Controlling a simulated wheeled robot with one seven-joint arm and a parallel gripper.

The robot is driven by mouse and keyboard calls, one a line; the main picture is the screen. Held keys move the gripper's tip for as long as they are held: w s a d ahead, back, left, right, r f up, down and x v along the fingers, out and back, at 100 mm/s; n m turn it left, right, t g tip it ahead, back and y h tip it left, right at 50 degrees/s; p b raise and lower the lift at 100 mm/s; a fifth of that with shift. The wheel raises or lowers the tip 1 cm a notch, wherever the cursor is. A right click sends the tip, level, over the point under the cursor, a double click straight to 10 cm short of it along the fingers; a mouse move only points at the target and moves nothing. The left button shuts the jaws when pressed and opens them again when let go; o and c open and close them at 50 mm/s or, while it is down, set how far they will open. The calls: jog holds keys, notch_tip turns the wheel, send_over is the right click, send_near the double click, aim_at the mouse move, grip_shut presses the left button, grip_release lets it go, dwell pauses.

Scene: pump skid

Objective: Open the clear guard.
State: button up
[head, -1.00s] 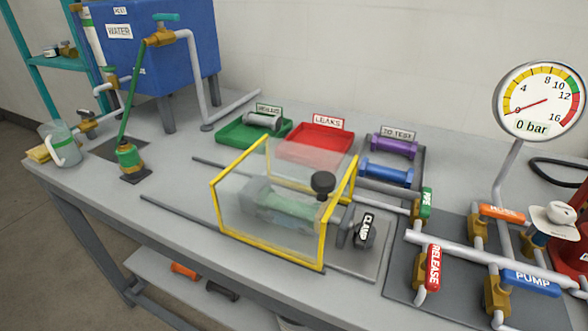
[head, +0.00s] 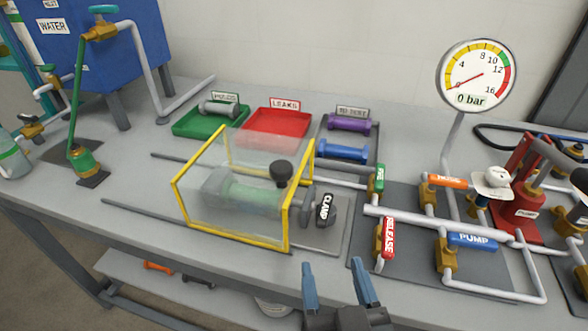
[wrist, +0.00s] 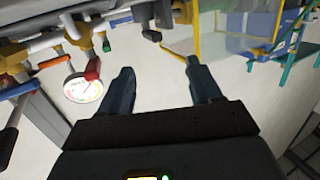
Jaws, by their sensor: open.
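The clear guard (head: 232,236) is a see-through box with a yellow frame, standing closed over a green cylinder (head: 250,198) on the bench. A black round knob (head: 281,172) sits at its right end, and the black CLAMP handle (head: 325,209) is just right of it. My gripper (head: 338,272) is at the bottom of the head view, in front of and to the right of the guard, apart from it. Its blue fingers are open with nothing between them. In the wrist view my gripper (wrist: 158,80) is open, and the guard's yellow frame (wrist: 196,35) shows at the upper right.
Right of the guard are pipes with RELEASE (head: 388,238), PUMP (head: 472,240) and HOSE valve handles, and a gauge (head: 477,77) reading 0 bar. Behind it are a green tray (head: 183,124), a red tray (head: 275,144) and purple and blue cylinders. Rails lie left of the guard.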

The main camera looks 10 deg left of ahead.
jog(key=t, duration=0.1)
send_near(281, 174)
jog(key=x, duration=0.4)
jog(key=shift+w+d+p, duration=0.1)
jog(key=shift+p, duration=0.25)
jog(key=p+x, duration=0.1)
jog(key=x, duration=0.6)
jog(key=shift+w, duration=0.35)
jog(key=shift+c, duration=0.3)
grip_shut()
jog(key=shift+a, duration=0.25)
